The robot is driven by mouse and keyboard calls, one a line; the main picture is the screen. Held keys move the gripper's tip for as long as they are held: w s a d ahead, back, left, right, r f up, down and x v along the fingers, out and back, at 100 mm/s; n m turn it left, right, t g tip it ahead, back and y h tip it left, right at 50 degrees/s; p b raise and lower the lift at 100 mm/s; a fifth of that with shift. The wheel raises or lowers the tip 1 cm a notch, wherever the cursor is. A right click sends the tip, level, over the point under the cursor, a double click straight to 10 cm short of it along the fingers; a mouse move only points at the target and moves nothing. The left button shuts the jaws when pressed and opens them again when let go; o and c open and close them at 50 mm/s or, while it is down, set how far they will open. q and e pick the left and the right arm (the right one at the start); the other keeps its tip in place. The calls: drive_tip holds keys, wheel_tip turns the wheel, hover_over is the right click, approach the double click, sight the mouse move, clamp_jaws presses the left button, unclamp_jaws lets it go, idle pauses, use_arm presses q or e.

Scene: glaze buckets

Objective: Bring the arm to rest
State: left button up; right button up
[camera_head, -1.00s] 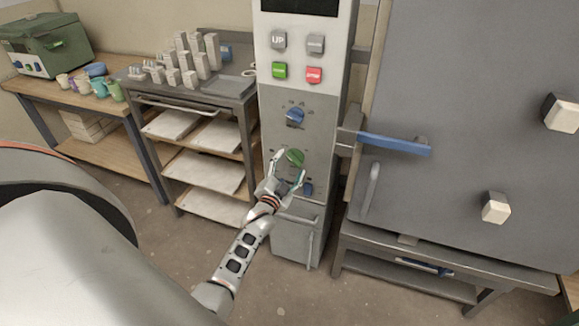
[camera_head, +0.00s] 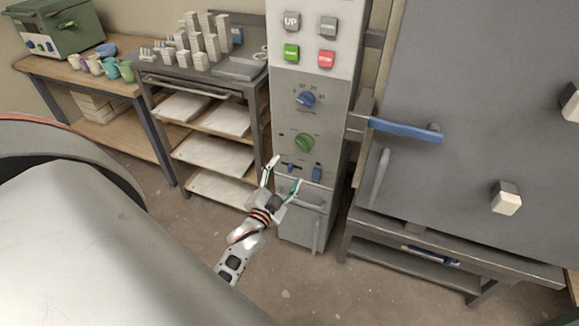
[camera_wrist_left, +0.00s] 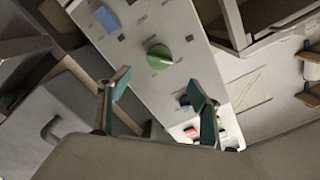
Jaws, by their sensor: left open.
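My left gripper (camera_head: 281,178) is open and empty, in front of the lower part of the tall grey control panel (camera_head: 284,112). Its two fingers are spread apart and hold nothing. The green knob (camera_head: 305,142) sits above the fingertips in the head view, apart from them. In the left wrist view, the open fingers (camera_wrist_left: 160,92) show with teal inner pads, and the green knob (camera_wrist_left: 159,57) lies beyond the gap between them. My right gripper is not in view.
A blue knob (camera_head: 306,99) and push buttons sit higher on the panel. Right of it stands a large grey door with a blue handle (camera_head: 404,129). Left is a shelf rack (camera_head: 215,156) with pale boards. The floor in front (camera_head: 300,285) is clear.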

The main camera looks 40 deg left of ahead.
use_arm(q)
drive_tip(key=shift+s, duration=0.15)
idle(0.4)
drive_tip(key=s+d+f+g+h, duration=0.2)
drive_tip(key=s+d+f, duration=0.2)
drive_tip(key=s+d, duration=0.2)
drive_tip(key=s+d+f+n+g+h, duration=0.1)
drive_tip(key=s+d+f+g+h, duration=0.1)
drive_tip(key=s+d+f, duration=0.2)
drive_tip(key=s+d+f+g+h, duration=0.2)
drive_tip(key=s+d+f, duration=0.2)
drive_tip(key=s+d, duration=0.6)
drive_tip(key=shift+s+n+g+h, duration=0.3)
drive_tip(key=shift+s+g+h, duration=0.1)
drive_tip(key=shift+s, duration=0.25)
